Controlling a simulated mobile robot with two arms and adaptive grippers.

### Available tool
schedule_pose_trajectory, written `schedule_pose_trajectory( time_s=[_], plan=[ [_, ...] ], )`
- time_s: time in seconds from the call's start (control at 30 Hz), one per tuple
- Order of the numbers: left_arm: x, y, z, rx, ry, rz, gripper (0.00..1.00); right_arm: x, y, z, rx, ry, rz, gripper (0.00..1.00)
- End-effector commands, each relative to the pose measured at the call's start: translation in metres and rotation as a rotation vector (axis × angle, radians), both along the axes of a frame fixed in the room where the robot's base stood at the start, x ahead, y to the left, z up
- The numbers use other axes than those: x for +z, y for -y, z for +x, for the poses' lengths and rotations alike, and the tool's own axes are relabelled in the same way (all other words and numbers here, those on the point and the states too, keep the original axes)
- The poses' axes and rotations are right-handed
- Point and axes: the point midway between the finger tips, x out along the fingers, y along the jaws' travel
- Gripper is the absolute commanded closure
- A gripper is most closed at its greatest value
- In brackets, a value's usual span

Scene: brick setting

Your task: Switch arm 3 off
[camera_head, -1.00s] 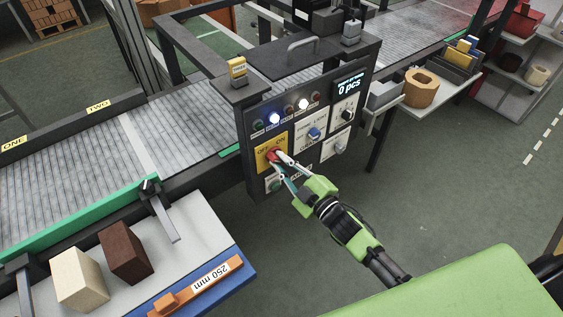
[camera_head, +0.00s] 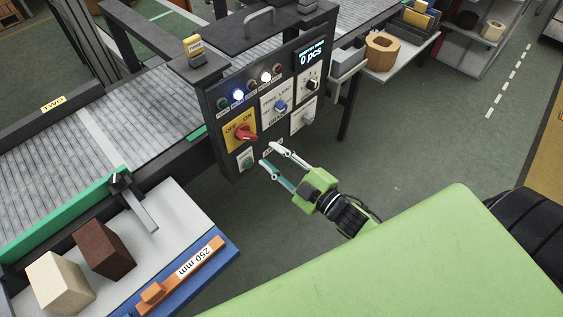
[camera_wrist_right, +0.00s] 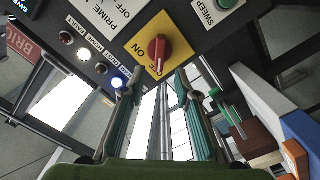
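The control panel (camera_head: 214,86) stands at the side of the conveyor, below a yellow tag reading THREE (camera_head: 194,45). The switch also shows in the right wrist view (camera_wrist_right: 151,50), just beyond the fingertips. My right gripper (camera_head: 270,155) is open and empty, apart from the switch, to its lower right. In the wrist view its fingers (camera_wrist_right: 156,85) are spread with nothing between them. My left gripper is not in view.
Lamps above the switch include a lit blue-white one (camera_head: 238,95) and a lit white one (camera_head: 265,77). A green button (camera_head: 246,160) sits below the switch. A display (camera_head: 311,55) reads 0 pcs. Two blocks lie on a tray at lower left. Floor right of the panel is clear.

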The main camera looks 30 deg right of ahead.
Motion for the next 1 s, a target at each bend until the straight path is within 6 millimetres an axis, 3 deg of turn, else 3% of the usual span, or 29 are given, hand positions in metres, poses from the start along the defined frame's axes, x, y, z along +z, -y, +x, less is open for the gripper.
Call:
schedule_pose_trajectory(
  time_s=[0.1, 0.27, 0.83, 0.93, 1.0],
  plan=[
    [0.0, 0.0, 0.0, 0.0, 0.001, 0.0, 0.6, -0.001, 0.006, -0.016, -0.001, -0.002, 0.0, 0.71],
    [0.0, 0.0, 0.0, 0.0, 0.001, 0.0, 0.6, 0.0, 0.01, -0.026, -0.001, 0.0, 0.001, 0.71],
    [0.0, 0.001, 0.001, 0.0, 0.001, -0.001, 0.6, 0.0, 0.01, -0.027, -0.001, 0.0, 0.001, 0.71],
    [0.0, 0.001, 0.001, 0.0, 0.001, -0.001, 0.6, -0.012, 0.013, -0.027, -0.013, -0.026, 0.006, 0.71],
    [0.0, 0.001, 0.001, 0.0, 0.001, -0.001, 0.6, -0.035, 0.019, -0.028, -0.038, -0.08, 0.018, 0.71]
  ],
)
